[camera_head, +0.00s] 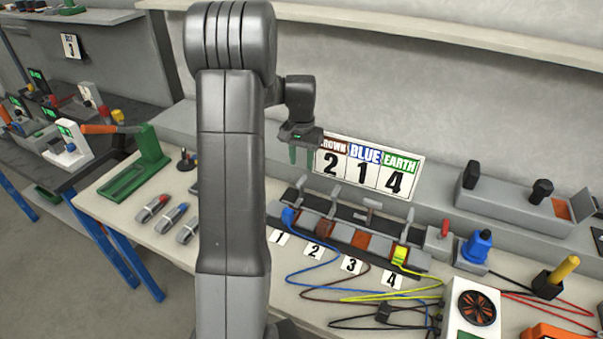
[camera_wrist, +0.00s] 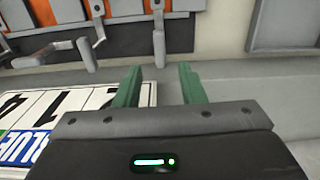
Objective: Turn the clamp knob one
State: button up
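A terminal block (camera_head: 345,232) on the bench has a row of grey clamp knobs above cards numbered 1 to 4. The leftmost clamp knob (camera_head: 300,184), above card 1 (camera_head: 278,237), has a grey handle on a thin stem. A grey knob that is probably this one shows in the wrist view (camera_wrist: 158,38), ahead of the fingertips. My gripper (camera_head: 302,156) hangs above and behind the block, by the left end of the number sign. In the wrist view my gripper (camera_wrist: 160,75) has its two green fingers apart with nothing between them. It is not touching any knob.
The sign (camera_head: 370,166) reads brown 2, blue 1, earth 4. A blue cable (camera_head: 289,216) enters position 1 and a yellow-green one (camera_head: 399,254) position 4. Several tools (camera_head: 173,218) lie at left. A grey box (camera_head: 510,205) stands at right.

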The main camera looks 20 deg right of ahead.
aim_at(301, 179)
notch_tip(301, 179, up, 7)
jog(key=shift+r, duration=0.2)
jog(key=shift+f, duration=0.1)
dwell(0.4)
notch_tip(301, 179, down, 14)
jog(key=shift+r+p, duration=0.25)
jog(key=shift+p, duration=0.35)
jog(key=shift+m, duration=0.5)
jog(key=shift+f, duration=0.1)
